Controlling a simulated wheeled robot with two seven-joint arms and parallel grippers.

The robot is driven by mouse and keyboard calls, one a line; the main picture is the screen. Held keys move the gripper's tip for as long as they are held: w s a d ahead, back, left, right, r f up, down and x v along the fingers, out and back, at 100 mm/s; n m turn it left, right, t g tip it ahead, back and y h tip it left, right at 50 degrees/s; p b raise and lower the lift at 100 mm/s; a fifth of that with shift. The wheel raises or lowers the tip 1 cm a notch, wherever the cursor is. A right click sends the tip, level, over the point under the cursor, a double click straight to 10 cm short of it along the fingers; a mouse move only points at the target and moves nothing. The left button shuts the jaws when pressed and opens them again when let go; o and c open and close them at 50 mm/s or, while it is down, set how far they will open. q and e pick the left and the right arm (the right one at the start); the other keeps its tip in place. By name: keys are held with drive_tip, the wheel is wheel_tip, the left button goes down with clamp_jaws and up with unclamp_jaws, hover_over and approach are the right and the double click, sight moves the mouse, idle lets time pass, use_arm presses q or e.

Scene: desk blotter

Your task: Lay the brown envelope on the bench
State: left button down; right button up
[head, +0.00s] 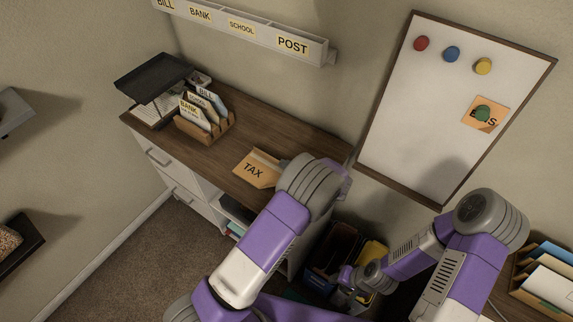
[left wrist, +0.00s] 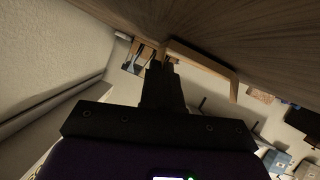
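The brown envelope (head: 255,169), marked TAX, is over the wooden bench top (head: 300,137), right of the letter rack. I cannot tell whether it rests flat on the wood. My left arm hides its right end and my left gripper in the head view. In the left wrist view my left gripper (left wrist: 162,66) has its dark fingers close together, at the envelope's tan edge (left wrist: 205,62); it looks shut on it. The wood lies close by there. My right gripper (head: 352,277) is low, near the bins right of the bench; its fingers are too small to read.
A letter rack (head: 208,132) with BANK, SCHOOL and BILL envelopes and a black tray (head: 153,77) stand at the bench's left end. A labelled wall shelf (head: 245,30) hangs above. A whiteboard (head: 430,110) hangs at the right. Bare wood lies behind the envelope.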

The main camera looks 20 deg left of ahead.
use_arm(q)
drive_tip(key=c, duration=1.4)
unclamp_jaws()
drive_tip(key=shift+f, duration=0.1)
drive_tip(key=shift+o, duration=0.2)
drive_tip(key=shift+r, duration=0.55)
drive_tip(key=p+v, duration=0.3)
drive_tip(key=v, duration=0.9)
drive_tip(key=shift+r, duration=0.25)
